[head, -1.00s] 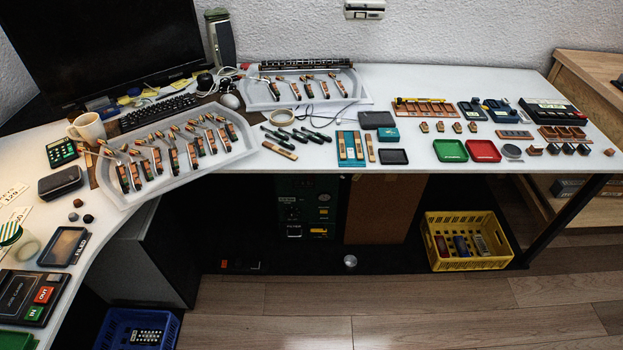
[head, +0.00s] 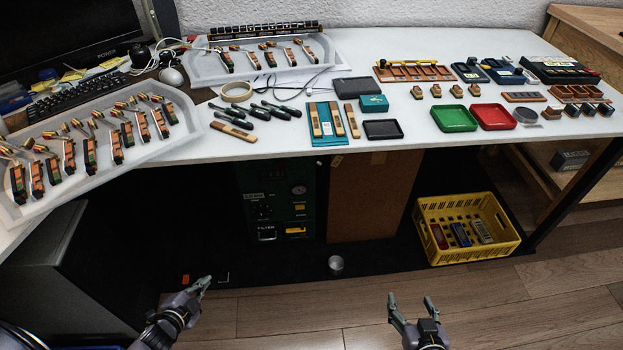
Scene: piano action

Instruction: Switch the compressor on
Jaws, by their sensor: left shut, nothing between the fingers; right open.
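The compressor (head: 278,203) is a dark green panel unit under the desk, left of a brown board. It carries a round gauge, a yellow label, a dark knob, a part marked FILTER and a yellow piece low on its front. The state of its switch is too small to tell. My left gripper (head: 204,283) is shut and empty, in front of and below the compressor, to its left. My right gripper (head: 410,299) is open and empty above the wooden floor, to the right of the compressor. Neither gripper touches anything.
The white desk (head: 370,158) overhangs the compressor. A brown board (head: 372,205) stands right beside it. A yellow crate (head: 468,258) with several items stands further right. A small metal cup (head: 336,265) is on the dark mat. A grey cabinet (head: 50,270) stands at the left.

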